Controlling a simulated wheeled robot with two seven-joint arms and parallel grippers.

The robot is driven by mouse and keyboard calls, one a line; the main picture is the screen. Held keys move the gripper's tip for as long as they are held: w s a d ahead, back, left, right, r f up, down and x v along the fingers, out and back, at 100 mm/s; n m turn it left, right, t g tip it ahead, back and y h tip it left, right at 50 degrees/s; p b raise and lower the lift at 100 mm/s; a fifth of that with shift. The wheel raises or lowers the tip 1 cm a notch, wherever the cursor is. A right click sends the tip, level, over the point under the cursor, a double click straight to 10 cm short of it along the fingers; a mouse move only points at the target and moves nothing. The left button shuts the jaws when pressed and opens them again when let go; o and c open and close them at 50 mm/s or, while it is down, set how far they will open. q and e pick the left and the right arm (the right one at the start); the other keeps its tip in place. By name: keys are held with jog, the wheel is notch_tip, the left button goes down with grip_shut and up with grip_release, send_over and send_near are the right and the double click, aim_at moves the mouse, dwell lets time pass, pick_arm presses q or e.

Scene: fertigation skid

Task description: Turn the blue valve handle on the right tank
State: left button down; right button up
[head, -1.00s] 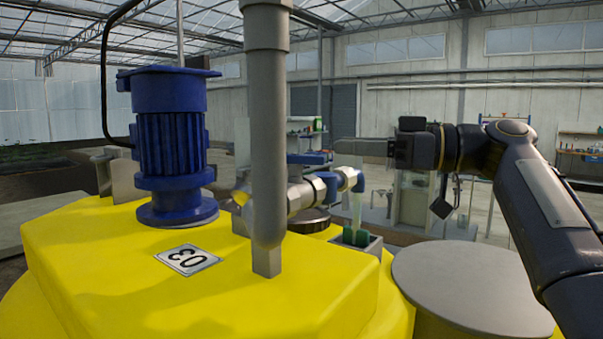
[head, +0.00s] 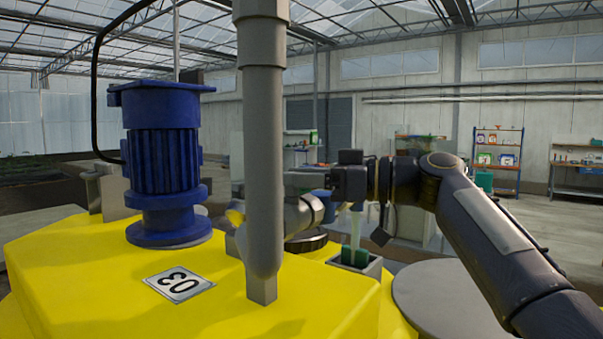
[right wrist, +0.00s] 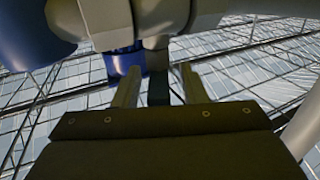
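The valve (head: 300,215) sits on a metal pipe fitting behind the grey vertical pipe, above the yellow tank (head: 330,300). My right gripper (head: 298,181) is at the valve, its fingers reaching left over the fitting. The gripper hides the blue handle in the head view; a blue piece of the fitting (head: 323,196) shows just below. In the right wrist view the two fingers (right wrist: 158,86) are apart, with a grey stem and dark strip beyond the gap. A blue part (right wrist: 122,64) is by the left finger; I cannot tell whether they touch. My left gripper is out of view.
A grey vertical pipe (head: 264,150) stands close to the fingertips. A blue motor (head: 164,165) stands left on the tank. A small grey holder (head: 354,262) with green-bottomed tubes sits below the gripper. Shelves (head: 498,160) stand far back.

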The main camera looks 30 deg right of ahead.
jog(key=shift+c, duration=0.2)
grip_shut()
jog(key=h+b, duration=0.1)
jog(key=m+t+h+b, duration=0.1)
jog(key=b, duration=0.1)
jog(key=shift+s+a+f+m+t, duration=0.15)
jog(key=shift+a+f+m+t, duration=0.05)
jog(key=shift+f+m+t, duration=0.15)
jog(key=shift+a+r+m+t+h, duration=0.1)
jog(key=shift+m+t+h, duration=0.3)
jog(key=shift+h, duration=0.3)
jog(key=shift+r+m+t+h, duration=0.2)
jog(key=shift+m+t+h, duration=0.35)
jog(key=shift+m+h, duration=0.55)
jog(key=shift+o, duration=0.2)
grip_release()
